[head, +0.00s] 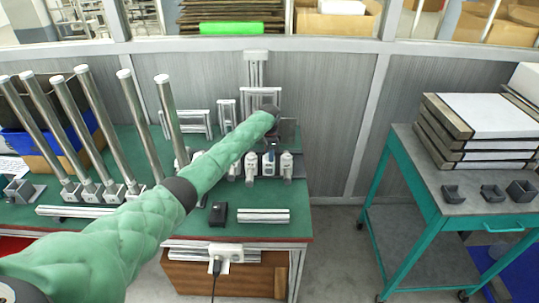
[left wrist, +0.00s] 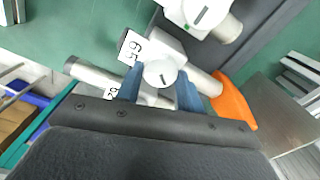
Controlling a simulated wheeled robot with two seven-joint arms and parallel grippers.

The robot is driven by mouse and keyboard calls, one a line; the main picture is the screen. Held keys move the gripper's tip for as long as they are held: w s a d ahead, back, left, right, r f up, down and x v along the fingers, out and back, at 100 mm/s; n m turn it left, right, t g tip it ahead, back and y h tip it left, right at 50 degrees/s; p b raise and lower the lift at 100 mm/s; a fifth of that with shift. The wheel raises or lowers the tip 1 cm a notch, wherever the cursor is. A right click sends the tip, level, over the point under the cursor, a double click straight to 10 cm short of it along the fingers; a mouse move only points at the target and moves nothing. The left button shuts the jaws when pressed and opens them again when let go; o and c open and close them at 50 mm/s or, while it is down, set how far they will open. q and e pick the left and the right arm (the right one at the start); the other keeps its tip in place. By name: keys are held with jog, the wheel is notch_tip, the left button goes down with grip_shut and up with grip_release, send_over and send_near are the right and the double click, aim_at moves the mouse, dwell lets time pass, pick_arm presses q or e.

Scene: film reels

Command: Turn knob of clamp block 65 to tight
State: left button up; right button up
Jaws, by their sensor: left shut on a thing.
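Clamp block 65 (left wrist: 150,48) is a white block with a "65" label in the left wrist view. Its round white knob (left wrist: 160,73) has a short dark mark and sits between the two blue fingers of my left gripper (left wrist: 160,92). The gripper is shut on the knob. In the head view my left gripper (head: 269,150) reaches down at the row of white clamp blocks at the back right of the green bench. The block's number cannot be read there. My right gripper is not in view.
Another white block (left wrist: 203,14) lies just beyond, and an orange part (left wrist: 233,106) is close right of the fingers. Tall metal posts (head: 118,132) stand on the left of the green bench (head: 140,228). A black box (head: 218,214) and metal bar (head: 263,216) lie in front.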

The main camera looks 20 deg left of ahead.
pick_arm(q)
jog(key=m, duration=0.2)
jog(key=shift+m+b, duration=0.35)
jog(key=shift+m, duration=0.45)
jog(key=shift+m+b, duration=0.35)
jog(key=shift+m, duration=1.05)
jog(key=m+b, duration=0.1)
jog(key=m, duration=0.2)
jog(key=shift+a, duration=0.1)
jog(key=shift+r+m, duration=0.1)
jog(key=shift+m, duration=0.3)
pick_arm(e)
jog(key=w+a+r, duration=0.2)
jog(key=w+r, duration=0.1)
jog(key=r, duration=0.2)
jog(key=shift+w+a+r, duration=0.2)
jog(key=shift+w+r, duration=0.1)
pick_arm(q)
jog(key=o, duration=1)
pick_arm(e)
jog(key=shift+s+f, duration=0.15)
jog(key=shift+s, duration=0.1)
